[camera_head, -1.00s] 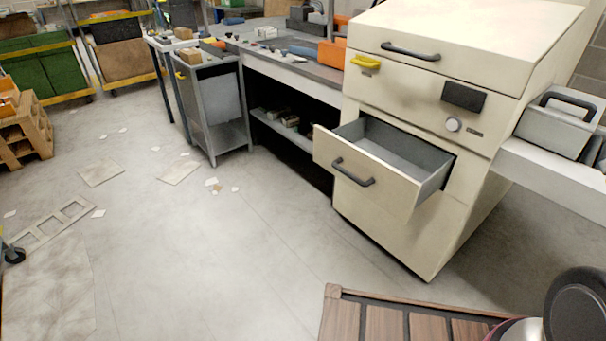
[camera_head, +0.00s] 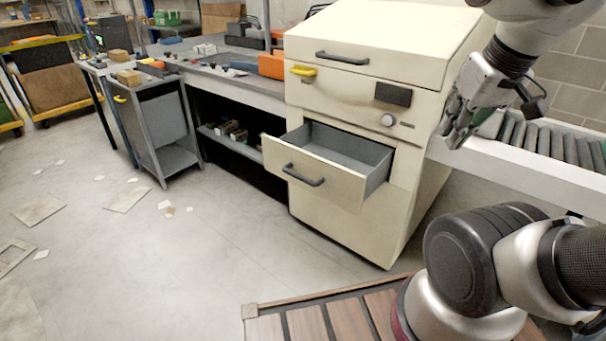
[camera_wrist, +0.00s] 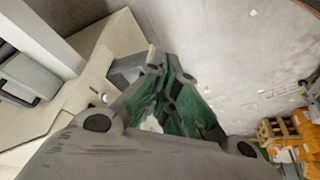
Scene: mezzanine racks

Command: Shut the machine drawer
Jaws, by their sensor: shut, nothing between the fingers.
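The machine (camera_head: 345,215) is a cream cabinet in the middle of the head view. Its drawer (camera_head: 318,188) stands pulled out, with a dark bar handle (camera_head: 303,176) on the front panel and a grey, empty-looking inside. My gripper (camera_head: 456,140) hangs in front of the machine's right side, to the right of the drawer and higher in the picture. It is shut and empty, apart from the drawer. In the wrist view my gripper's fingers (camera_wrist: 160,70) partly hide the machine (camera_wrist: 95,95) and the drawer.
A roller conveyor (camera_head: 540,140) runs off to the machine's right. A workbench (camera_head: 235,85) with small parts and a grey cart (camera_head: 160,130) stand to the left. Slatted wooden decking (camera_head: 320,318) lies in front. The floor left of the drawer is mostly clear, with scattered flat scraps.

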